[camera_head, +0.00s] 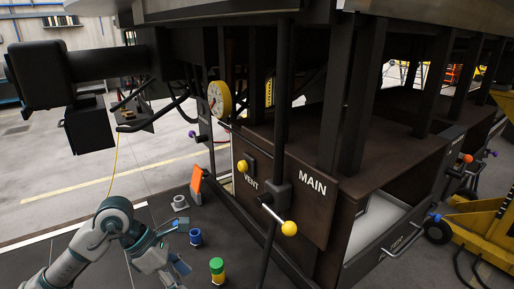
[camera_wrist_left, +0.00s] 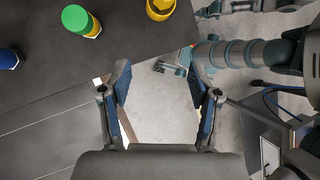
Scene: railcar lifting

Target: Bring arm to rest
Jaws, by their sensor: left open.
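My left arm (camera_head: 95,235) comes in from the lower left in the head view. Its gripper (camera_head: 183,246) is low over the dark surface, near a blue cylinder (camera_head: 195,237). In the left wrist view the two fingers of my left gripper (camera_wrist_left: 160,84) stand wide apart, with nothing between them. A grey-teal jointed arm (camera_wrist_left: 235,54) crosses the right of the wrist view, with a small gripper-like end (camera_wrist_left: 172,68); its jaw state is unclear.
A green-topped yellow cylinder (camera_head: 217,272) stands on the dark surface. A yellow round part (camera_wrist_left: 160,9) shows in the wrist view. The railcar panel marked MAIN (camera_head: 312,187) has a yellow-knobbed lever (camera_head: 289,228). A gauge (camera_head: 219,98) hangs above. Open floor (camera_head: 70,180) lies left.

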